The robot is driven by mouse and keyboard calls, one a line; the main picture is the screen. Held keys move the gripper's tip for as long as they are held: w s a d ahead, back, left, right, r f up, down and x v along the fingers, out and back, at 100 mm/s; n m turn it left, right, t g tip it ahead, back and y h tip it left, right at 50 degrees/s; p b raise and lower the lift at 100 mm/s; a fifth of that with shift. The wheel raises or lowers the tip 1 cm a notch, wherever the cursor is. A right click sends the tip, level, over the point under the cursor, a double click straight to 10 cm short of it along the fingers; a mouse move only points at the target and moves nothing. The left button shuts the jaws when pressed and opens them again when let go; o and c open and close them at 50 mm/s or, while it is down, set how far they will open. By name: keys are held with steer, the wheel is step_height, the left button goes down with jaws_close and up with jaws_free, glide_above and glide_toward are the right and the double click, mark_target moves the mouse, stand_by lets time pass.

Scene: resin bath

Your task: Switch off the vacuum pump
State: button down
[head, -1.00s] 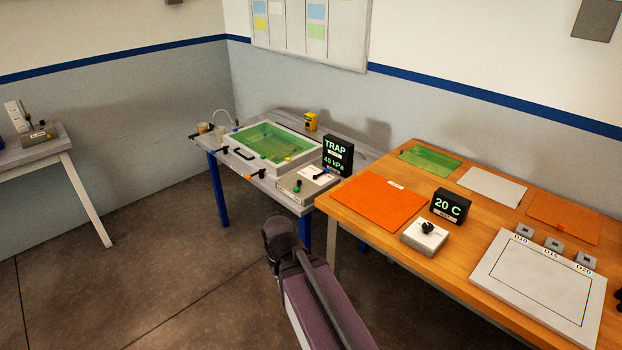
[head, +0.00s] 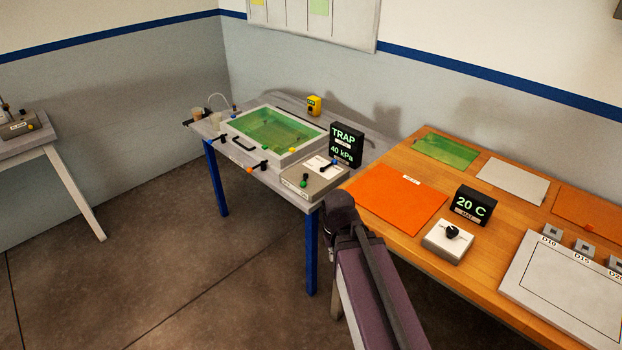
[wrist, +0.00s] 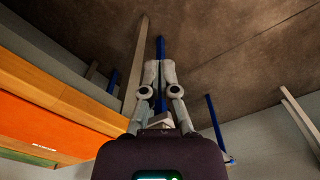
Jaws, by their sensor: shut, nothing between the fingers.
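My gripper (wrist: 158,68) shows in the wrist view, shut and empty, apart from the tables. In the head view my arm is in front of the tables and the gripper's fingers cannot be made out.
The grey table (head: 233,154) also bears a green bath (head: 312,127) and a yellow device (head: 314,105). The wooden table (head: 408,162) at right holds an orange sheet (head: 400,199), a 20 C display (head: 474,205) and a knob box (head: 436,240). Floor (head: 150,240) at left is clear.

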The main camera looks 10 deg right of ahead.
steer(key=shift+d, duration=0.25)
steer(key=w+d+m+t+y+b, duration=0.1)
steer(key=w+d+m+y+b, duration=0.1)
steer(key=w+m, duration=0.5)
steer(key=w+d+f+m+t+y+b, duration=0.1)
steer(key=w+d+m, duration=0.4)
steer(key=w, duration=1.5)
steer(key=w+d+m+y+b, duration=0.3)
steer(key=w+m, duration=0.7)
steer(key=w, duration=0.4)
steer(key=shift+w+d+f+t+y, duration=0.2)
steer(key=shift+d+t+y, duration=0.25)
steer(key=shift+y, duration=0.45)
steer(key=shift+a+f, duration=0.1)
steer(key=shift+a, duration=0.05)
